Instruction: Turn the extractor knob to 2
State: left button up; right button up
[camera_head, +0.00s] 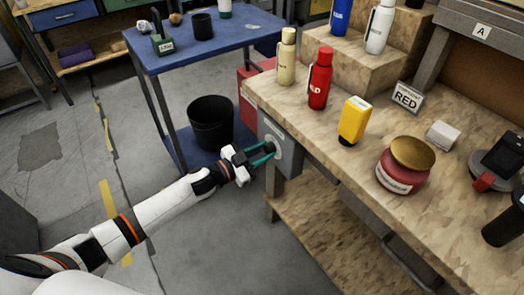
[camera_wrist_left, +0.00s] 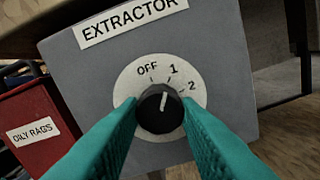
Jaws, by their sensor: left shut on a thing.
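The extractor box (camera_head: 284,150) is a grey panel on the end of the wooden workbench. In the left wrist view its face (camera_wrist_left: 85,75) carries an EXTRACTOR label and a white dial (camera_wrist_left: 133,78) marked OFF, 1 and 2. The black knob (camera_wrist_left: 157,110) sits at the dial's centre, its white pointer tilted slightly right of straight up, roughly toward 1. My left gripper (camera_head: 270,149) has its teal fingers shut on the knob, one on each side; the fingers also show in the left wrist view (camera_wrist_left: 158,118). My right gripper is not in view.
The workbench (camera_head: 310,135) holds bottles, a yellow container (camera_head: 352,121) and a red jar (camera_head: 403,167). Behind my left arm are a blue table (camera_head: 215,42) and a black bin (camera_head: 210,124). A red OILY RAGS container (camera_wrist_left: 38,130) stands left of the box. Open floor lies left.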

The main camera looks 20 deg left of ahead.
pick_arm(q)
jog(key=shift+m, duration=1)
jog(key=m, duration=0.2)
jog(key=shift+m, duration=0.3)
jog(key=m, duration=0.3)
jog(key=shift+m+b, duration=0.35)
jog(key=shift+m, duration=0.65)
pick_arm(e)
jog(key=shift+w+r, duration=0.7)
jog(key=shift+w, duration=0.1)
pick_arm(q)
jog(key=o, duration=1)
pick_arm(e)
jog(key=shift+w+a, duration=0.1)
